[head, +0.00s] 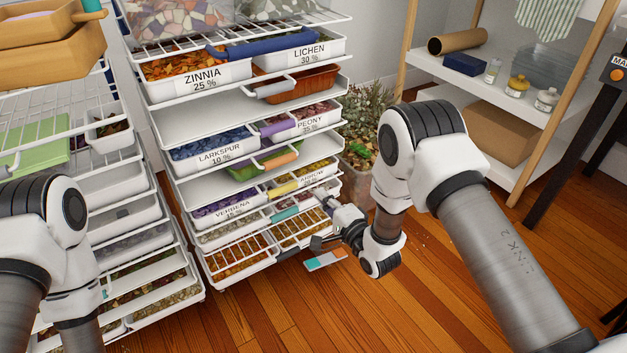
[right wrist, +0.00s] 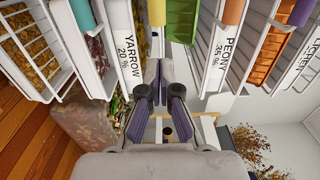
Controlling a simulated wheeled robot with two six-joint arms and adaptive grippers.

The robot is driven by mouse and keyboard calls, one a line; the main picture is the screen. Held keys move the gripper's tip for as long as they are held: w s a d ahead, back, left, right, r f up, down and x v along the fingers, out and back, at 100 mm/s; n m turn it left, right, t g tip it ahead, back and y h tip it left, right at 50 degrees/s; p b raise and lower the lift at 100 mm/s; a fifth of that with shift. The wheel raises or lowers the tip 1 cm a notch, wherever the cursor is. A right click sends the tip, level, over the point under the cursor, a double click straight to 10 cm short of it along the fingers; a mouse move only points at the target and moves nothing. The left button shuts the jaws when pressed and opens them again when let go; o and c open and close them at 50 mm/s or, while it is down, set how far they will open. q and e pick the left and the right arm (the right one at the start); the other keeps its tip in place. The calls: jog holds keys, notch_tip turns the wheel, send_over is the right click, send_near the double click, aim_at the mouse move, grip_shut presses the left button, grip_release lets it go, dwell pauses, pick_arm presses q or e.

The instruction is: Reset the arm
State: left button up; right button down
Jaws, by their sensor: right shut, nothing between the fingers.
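My right arm (head: 440,140) reaches in from the right and bends down toward the front of the drawer rack. My right gripper (head: 322,240) is beside the rack's lower right drawers, shut and empty. In the right wrist view its fingers (right wrist: 160,68) are together, with drawer fronts beyond them. My left arm (head: 40,225) is at the left edge, in front of the left rack. Its gripper is out of view.
The drawer rack (head: 210,107) holds labelled drawers of dried flowers, including a ZINNIA drawer (head: 200,80). A potted plant (head: 365,115) stands right of it. A wooden-posted shelf (head: 490,95) stands at the back right. The wooden floor (head: 420,300) is clear at the front.

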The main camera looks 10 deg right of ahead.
jog(key=s+d+f+n+g+h, duration=0.1)
jog(key=s+d+f+g+h, duration=0.2)
jog(key=s+f, duration=0.55)
jog(key=s+d+f+n+g+h, duration=0.1)
jog(key=s+d+f+n+g, duration=0.15)
jog(key=s+f+g, duration=0.6)
jog(key=s+d+n+g+h, duration=0.1)
jog(key=s+n+g, duration=0.15)
jog(key=s, duration=0.55)
jog(key=s+d+n+g+p, duration=0.1)
jog(key=s+n, duration=0.3)
jog(key=s, duration=0.4)
jog(key=s+d+n+g+h, duration=0.15)
jog(key=s+n, duration=0.25)
jog(key=s, duration=0.4)
pick_arm(q)
notch_tip(320, 180, up, 36)
jog(key=p, duration=3.4)
pick_arm(e)
notch_tip(320, 180, up, 34)
jog(key=shift+w+f, duration=0.2)
jog(key=shift+w, duration=0.2)
jog(key=shift+g, duration=0.25)
